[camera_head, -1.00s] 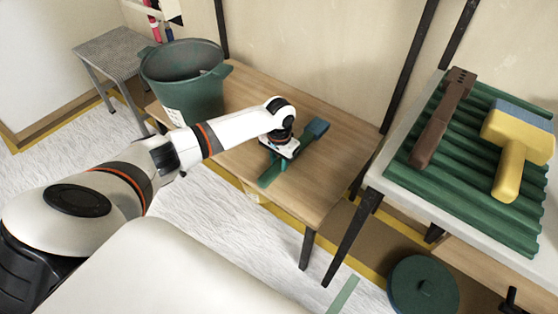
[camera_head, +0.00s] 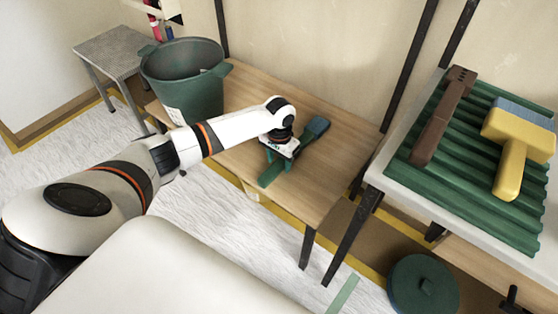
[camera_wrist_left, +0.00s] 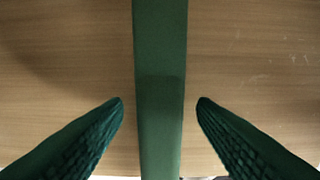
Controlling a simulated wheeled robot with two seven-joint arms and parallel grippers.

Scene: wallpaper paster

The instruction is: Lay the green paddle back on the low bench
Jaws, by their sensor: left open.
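The green paddle (camera_head: 314,131) lies on the wooden top of the low bench (camera_head: 325,188), slanting from front left to back right. My left gripper (camera_head: 276,164) is over its middle and hides part of it. In the left wrist view the paddle's green shaft (camera_wrist_left: 160,90) runs between the two open fingers (camera_wrist_left: 160,108), with a visible gap on each side. The bench's wood grain (camera_wrist_left: 60,70) shows behind it. My right gripper is not in view.
A green bucket (camera_head: 190,85) stands on the bench's left end. At right, a table holds a green ribbed tray (camera_head: 400,165) with a brown-handled tool (camera_head: 440,120) and a yellow brush (camera_head: 515,145). A round green lid (camera_head: 423,285) is low at right.

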